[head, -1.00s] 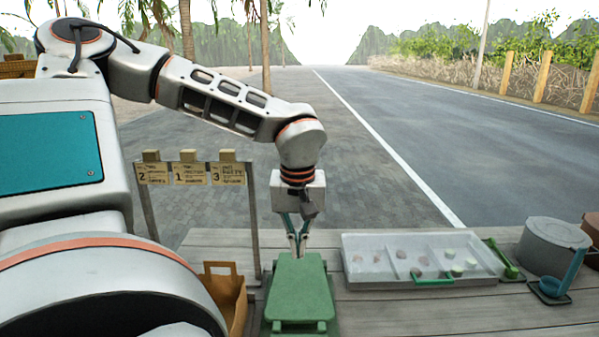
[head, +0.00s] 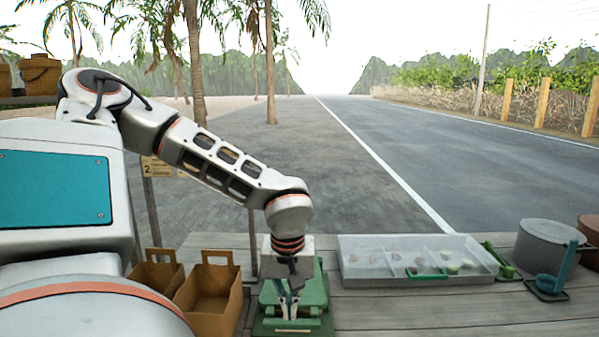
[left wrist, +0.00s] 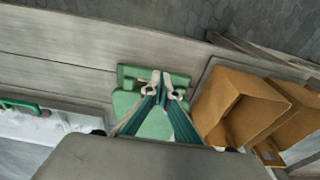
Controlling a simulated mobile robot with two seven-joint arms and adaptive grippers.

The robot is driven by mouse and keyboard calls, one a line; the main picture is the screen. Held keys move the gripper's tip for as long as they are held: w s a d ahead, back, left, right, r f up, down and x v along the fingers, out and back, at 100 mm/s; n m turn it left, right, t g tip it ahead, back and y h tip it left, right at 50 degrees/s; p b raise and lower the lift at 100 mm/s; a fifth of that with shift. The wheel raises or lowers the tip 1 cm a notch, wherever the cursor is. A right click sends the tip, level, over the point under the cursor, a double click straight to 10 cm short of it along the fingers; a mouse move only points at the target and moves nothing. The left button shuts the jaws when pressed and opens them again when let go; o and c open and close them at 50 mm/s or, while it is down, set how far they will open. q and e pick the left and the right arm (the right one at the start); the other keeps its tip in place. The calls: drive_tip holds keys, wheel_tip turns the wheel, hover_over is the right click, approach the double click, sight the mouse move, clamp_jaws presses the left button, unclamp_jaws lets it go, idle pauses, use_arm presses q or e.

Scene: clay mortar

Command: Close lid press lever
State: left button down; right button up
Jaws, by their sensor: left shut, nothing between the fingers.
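The green press (head: 317,290) stands at the front of the wooden counter, near the bottom middle of the head view. It also shows in the left wrist view (left wrist: 124,103), with a flat green plate and a green crossbar (left wrist: 128,75) at its far end. My left gripper (head: 288,314) is shut and empty, pointing down over the near part of the press. In the left wrist view its fingertips (left wrist: 162,78) are together at the crossbar; I cannot tell whether they touch it. The gripper hides part of the press, so the lid's exact angle is unclear. My right gripper is not in view.
Brown paper bags (head: 222,258) stand just left of the press. A clear tray (head: 365,279) with small pieces and a green-handled tool (head: 428,275) lies to the right. Front counter boards right of the press are clear.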

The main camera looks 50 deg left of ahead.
use_arm(q)
drive_tip(key=shift+s+d+f+b, duration=0.1)
drive_tip(key=shift+f+b, duration=0.25)
drive_tip(key=shift+f, duration=0.6)
drive_tip(key=shift+s+d+f+b, duration=0.1)
drive_tip(key=shift+f+b, duration=0.25)
drive_tip(key=shift+f, duration=0.6)
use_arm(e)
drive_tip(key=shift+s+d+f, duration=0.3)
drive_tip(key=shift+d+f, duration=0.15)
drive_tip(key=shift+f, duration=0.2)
use_arm(q)
drive_tip(key=shift+r, duration=0.1)
wheel_tip(320, 180, up, 5)
drive_tip(key=p, duration=0.2)
hover_over(290, 322)
drive_tip(key=s+d, duration=0.2)
drive_tip(key=d, duration=0.1)
drive_tip(key=s+d+r+p, duration=0.1)
drive_tip(key=s+d+p, duration=0.4)
drive_tip(key=d, duration=0.1)
drive_tip(key=shift+s+d+r, duration=0.2)
drive_tip(key=shift+s+d, duration=0.1)
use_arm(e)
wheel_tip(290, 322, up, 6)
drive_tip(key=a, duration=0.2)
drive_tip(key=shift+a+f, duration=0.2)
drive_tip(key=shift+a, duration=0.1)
